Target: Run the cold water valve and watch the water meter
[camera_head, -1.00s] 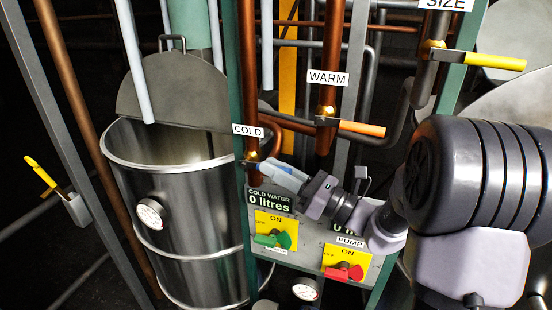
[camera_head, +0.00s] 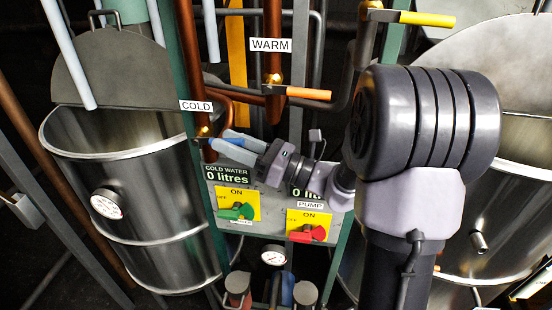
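The cold valve (camera_head: 204,131) is a brass fitting on a copper pipe below the COLD label (camera_head: 196,106). Its blue lever (camera_head: 229,142) points right and shows partly between my gripper's fingers. My gripper (camera_head: 232,145) has its pale fingers along either side of the lever; I cannot tell whether they press on it. The water meter (camera_head: 227,175) is a dark display just below, reading "COLD WATER 0 litres". A second display (camera_head: 299,192) is partly hidden behind my wrist.
A green switch (camera_head: 237,212) and a red PUMP switch (camera_head: 308,234) sit on yellow plates below the meter. The WARM valve's orange lever (camera_head: 308,93) and a yellow lever (camera_head: 427,19) are above right. Steel tanks stand at left (camera_head: 150,215) and right (camera_head: 510,225).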

